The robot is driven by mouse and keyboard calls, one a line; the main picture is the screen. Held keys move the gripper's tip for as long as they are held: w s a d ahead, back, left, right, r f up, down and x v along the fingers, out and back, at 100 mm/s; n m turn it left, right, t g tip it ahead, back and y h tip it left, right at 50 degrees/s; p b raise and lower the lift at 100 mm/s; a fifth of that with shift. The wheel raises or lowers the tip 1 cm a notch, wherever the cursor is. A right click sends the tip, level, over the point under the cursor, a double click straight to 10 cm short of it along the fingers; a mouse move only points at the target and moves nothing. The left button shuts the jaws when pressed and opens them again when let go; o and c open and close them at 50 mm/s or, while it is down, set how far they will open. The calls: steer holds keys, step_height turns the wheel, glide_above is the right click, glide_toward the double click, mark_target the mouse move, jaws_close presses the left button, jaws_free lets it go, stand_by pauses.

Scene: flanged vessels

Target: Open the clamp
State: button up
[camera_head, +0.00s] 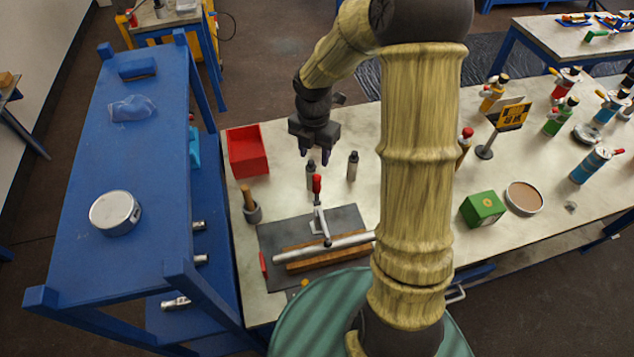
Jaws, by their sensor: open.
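A clamp with an upright red handle (317,184) and a pale metal frame (319,222) stands on a dark mat (349,217). Its foot is at a silver tube (345,244) lying along a wooden block (310,262); I cannot tell whether it presses on the tube. My gripper (315,156) points down, open and empty. In the picture it is just above the red handle and apart from it. My arm hides the right end of the tube and mat.
A second dark-capped bottle (353,166) stands right of my gripper. A green box (482,208), round dish (524,198) and several bottles stand right on the pale table.

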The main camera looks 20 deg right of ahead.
mark_target(317, 183)
steer(key=f, duration=0.4)
steer(key=f+p, duration=0.1)
steer(key=f, duration=0.3)
steer(key=f+p, duration=0.1)
steer(key=f, duration=0.3)
steer(key=shift+w+d+f, duration=0.1)
steer(key=shift+d, duration=0.25)
steer(key=shift+a+f, duration=0.2)
steer(key=shift+f, duration=0.5)
steer(key=shift+d, duration=0.1)
steer(key=shift+c, duration=0.9)
steer(key=shift+d, duration=0.1)
jaws_close()
steer(key=shift+d, duration=0.15)
steer(key=shift+w+r, duration=0.1)
